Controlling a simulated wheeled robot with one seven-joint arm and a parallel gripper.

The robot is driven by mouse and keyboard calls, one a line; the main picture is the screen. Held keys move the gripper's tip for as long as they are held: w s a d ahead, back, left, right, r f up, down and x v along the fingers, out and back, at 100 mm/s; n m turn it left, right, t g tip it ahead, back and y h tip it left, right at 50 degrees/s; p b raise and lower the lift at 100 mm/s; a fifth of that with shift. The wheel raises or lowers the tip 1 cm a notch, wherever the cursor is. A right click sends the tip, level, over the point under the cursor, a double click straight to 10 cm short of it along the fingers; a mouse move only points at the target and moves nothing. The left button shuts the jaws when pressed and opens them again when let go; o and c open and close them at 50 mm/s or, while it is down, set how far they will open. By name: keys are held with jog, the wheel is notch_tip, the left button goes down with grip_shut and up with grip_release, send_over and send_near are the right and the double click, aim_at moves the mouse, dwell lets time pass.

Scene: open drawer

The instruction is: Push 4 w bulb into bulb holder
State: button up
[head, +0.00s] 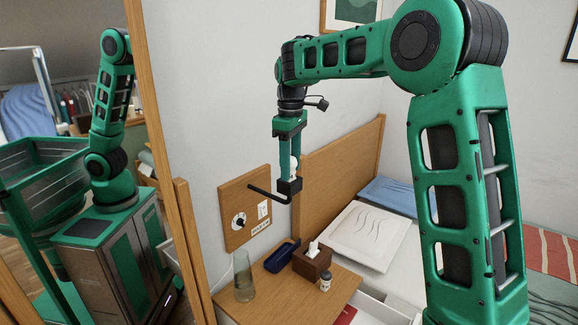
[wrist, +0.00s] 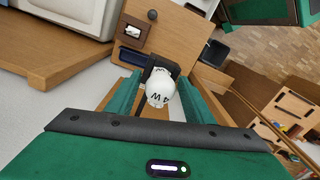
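The white bulb (wrist: 159,92), marked "4 W", sits between the green fingers of my gripper (wrist: 160,98) in the wrist view. The fingers appear closed on its sides. In the head view the bulb (head: 294,165) shows as a small white patch within my gripper (head: 291,166), which points down. The black bulb holder (head: 290,186) is directly below it, at the end of a bent black rod from the wall panel. In the wrist view the holder's dark edge (wrist: 162,64) shows beyond the bulb. The bulb's base is hidden, so I cannot tell how deep it sits.
A wooden wall panel (head: 232,237) carries a round knob and labels. A bed stands behind.

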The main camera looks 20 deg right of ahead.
notch_tip(320, 180, up, 11)
jog(key=shift+w+f, duration=0.1)
jog(key=shift+f, duration=0.05)
dwell(0.6)
jog(key=s+d+f+m, duration=0.3)
jog(key=s+d+m, duration=0.1)
jog(key=s+d, duration=0.5)
jog(key=s+d+f+m, duration=0.4)
jog(key=s+d+m, duration=0.15)
jog(key=s, duration=0.65)
jog(key=s+d+f+m, duration=0.1)
jog(key=s+f+m, duration=0.2)
jog(key=s+f, duration=0.3)
jog(key=s+d+f+m, duration=0.1)
jog(key=s+f+m, duration=0.2)
jog(key=s+f, duration=0.4)
jog(key=s, duration=0.8)
jog(key=shift+s+d+m, duration=0.15)
jog(key=shift+d+m, duration=0.15)
jog(key=shift+m, duration=0.05)
